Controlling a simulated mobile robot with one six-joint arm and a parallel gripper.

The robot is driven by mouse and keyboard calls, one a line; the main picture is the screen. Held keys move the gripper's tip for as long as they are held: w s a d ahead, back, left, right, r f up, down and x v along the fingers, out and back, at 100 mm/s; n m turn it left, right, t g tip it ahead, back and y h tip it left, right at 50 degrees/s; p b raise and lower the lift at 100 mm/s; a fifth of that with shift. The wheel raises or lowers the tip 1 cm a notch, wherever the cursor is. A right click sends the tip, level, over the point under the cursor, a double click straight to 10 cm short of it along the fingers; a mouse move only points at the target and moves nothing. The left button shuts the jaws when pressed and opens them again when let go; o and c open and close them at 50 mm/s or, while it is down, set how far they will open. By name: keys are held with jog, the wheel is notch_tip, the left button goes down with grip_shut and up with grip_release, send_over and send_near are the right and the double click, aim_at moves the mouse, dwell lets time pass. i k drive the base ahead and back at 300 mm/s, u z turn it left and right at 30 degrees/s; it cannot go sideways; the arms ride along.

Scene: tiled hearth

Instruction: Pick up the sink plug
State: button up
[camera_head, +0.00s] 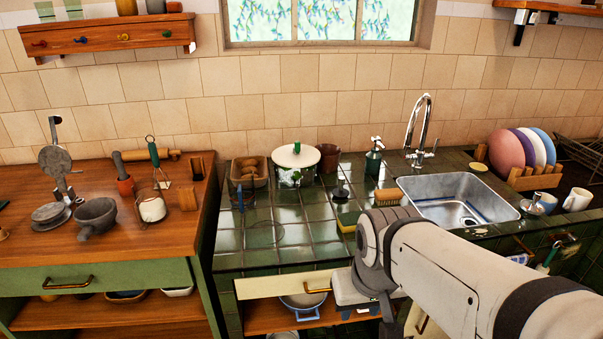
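A small dark object with an upright stem (340,189) stands on the green tiled counter (285,235), left of the sink. It may be the sink plug, but it is too small to be sure. The steel sink (462,203) is set into the counter at the right, and I make out no plug in its visible part. My gripper (362,306) hangs in front of the counter's front edge, below and apart from the dark object. Its fingers are small and partly hidden by my arm, so I cannot tell whether it is open or shut.
A yellow sponge (348,221) and a brush (387,196) lie near the sink's left side. A lidded pot (296,165) and a soap dispenser (374,156) stand behind. A drawer front (280,284) is near my gripper. The counter's front left is clear.

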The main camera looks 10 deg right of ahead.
aim_at(340, 193)
jog(key=z, duration=0.05)
jog(key=i, duration=1)
jog(key=u, duration=0.05)
